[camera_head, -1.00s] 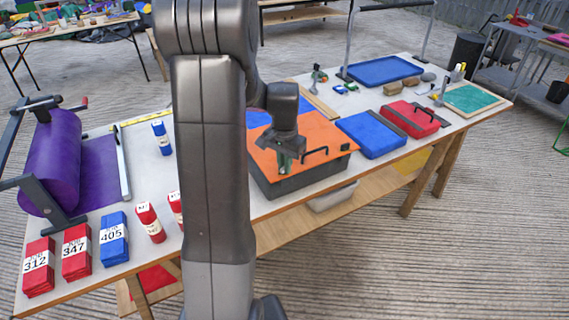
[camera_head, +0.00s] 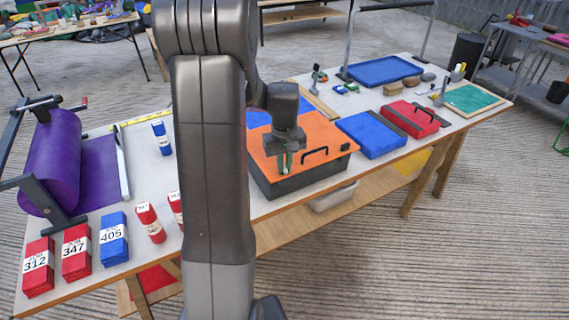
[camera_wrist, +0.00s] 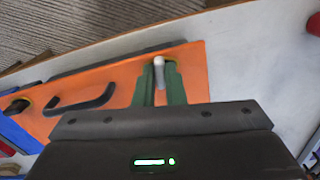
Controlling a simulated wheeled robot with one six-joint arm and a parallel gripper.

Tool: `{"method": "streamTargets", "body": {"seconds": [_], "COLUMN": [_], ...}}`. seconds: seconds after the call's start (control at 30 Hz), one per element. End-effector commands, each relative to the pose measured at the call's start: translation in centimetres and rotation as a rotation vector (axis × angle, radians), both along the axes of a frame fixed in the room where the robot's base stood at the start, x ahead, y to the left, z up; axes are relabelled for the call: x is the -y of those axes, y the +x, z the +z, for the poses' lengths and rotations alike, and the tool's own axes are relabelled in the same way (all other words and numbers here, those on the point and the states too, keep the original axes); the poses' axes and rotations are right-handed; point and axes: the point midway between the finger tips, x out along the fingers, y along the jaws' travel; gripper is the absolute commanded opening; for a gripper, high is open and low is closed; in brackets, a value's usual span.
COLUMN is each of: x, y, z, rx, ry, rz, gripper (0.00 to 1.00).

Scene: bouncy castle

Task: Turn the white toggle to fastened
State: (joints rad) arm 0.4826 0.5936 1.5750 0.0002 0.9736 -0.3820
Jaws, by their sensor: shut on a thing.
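The white toggle (camera_wrist: 159,64) shows in the wrist view near the edge of an orange lid. My gripper (camera_wrist: 161,82) has its two green fingers on either side of the toggle and is shut on it. In the head view my gripper (camera_head: 284,165) points down at the left front part of the orange lid (camera_head: 305,133), and the toggle is hidden there. The lid lies flat on a dark grey box (camera_head: 300,183). Which way the toggle points relative to its marks is hard to tell.
A black handle (camera_wrist: 82,104) stands up from the lid beside my gripper. A dark knob (camera_head: 345,147) sits at the lid's right corner. A blue case (camera_head: 371,135) and a red case (camera_head: 410,118) lie to the right. Red and blue numbered blocks (camera_head: 76,252) stand at the left.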

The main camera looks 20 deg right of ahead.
Motion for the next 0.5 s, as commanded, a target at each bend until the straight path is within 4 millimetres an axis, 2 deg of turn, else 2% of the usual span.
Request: {"method": "streamTargets", "body": {"seconds": [0.2, 0.5], "x": [0.05, 0.05], "y": [0.06, 0.08], "z": [0.11, 0.12], "rx": [0.002, 0.003], "ry": [-0.002, -0.002], "rz": [0.116, 0.188], "gripper": [0.00, 0.00]}}
